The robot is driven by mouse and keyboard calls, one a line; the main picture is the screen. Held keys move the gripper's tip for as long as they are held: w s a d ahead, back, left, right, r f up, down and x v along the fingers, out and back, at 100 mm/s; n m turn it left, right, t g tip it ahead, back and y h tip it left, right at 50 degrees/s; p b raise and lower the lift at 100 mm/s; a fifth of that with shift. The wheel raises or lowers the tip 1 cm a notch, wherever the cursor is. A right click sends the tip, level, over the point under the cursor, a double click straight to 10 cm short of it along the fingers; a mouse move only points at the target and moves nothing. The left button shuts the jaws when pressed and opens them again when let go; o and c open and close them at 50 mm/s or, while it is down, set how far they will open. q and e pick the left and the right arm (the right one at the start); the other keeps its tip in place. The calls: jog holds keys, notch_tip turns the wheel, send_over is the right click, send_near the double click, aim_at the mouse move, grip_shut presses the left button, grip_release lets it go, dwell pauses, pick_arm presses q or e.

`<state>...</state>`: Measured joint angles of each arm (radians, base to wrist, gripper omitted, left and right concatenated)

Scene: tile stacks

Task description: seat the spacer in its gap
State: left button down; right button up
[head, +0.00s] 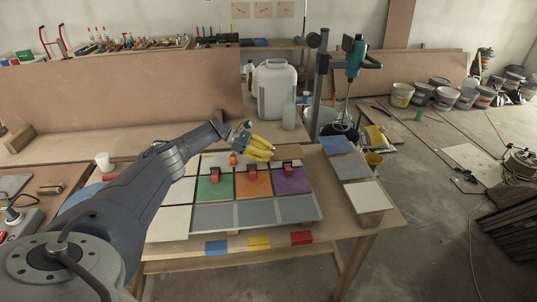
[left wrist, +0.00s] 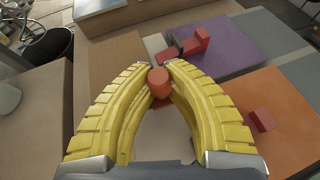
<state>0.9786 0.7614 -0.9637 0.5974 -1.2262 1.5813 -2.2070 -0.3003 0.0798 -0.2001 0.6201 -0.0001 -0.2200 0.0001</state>
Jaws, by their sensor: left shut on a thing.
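My left gripper (head: 272,153) reaches over the back part of the tiles with its yellow fingers. In the left wrist view its fingertips (left wrist: 160,78) close on an orange-red, round-topped piece (left wrist: 158,82), which looks like the spacer. Red pieces stand on the green tile (head: 208,189), the orange tile (head: 253,187) and the purple tile (head: 291,183). A small orange-red piece (head: 233,159) shows left of the fingers. My right gripper is not in view.
Grey tiles (head: 258,212) lie along the front of the layout. Blue (head: 217,247), yellow (head: 259,243) and red (head: 301,238) blocks lie at the table's front edge. More tiles (head: 352,167) lie at the right. A white canister (head: 274,90) stands behind.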

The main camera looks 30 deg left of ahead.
pick_arm(q)
jog(key=shift+f, duration=0.7)
dwell(0.5)
jog(key=c, duration=1.3)
grip_release()
jog(key=shift+c, duration=0.2)
jog(key=shift+v, duration=3)
